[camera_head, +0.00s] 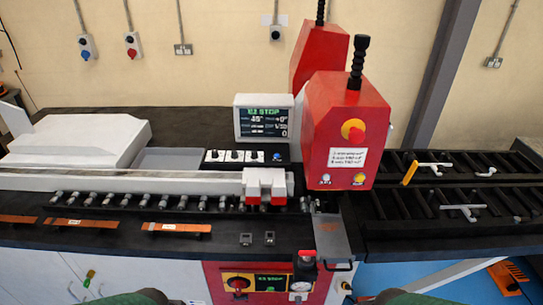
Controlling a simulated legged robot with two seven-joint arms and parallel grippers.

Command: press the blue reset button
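The blue reset button (277,156) is a small round blue knob at the right end of a dark control strip (246,165), to the right of several white switches (232,155). It sits just below a white-framed screen (264,118) with green text that seems to read "E2 STOP" and white figures under it. Nothing covers the button. Neither of my grippers can be made out in this view.
A red machine head (345,110) with a red knob on yellow (353,131) rises right of the button. A white clamp block (265,187) stands in front of it. Orange-brown bars (176,229) lie on the front left. A slotted black table (430,200) extends right.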

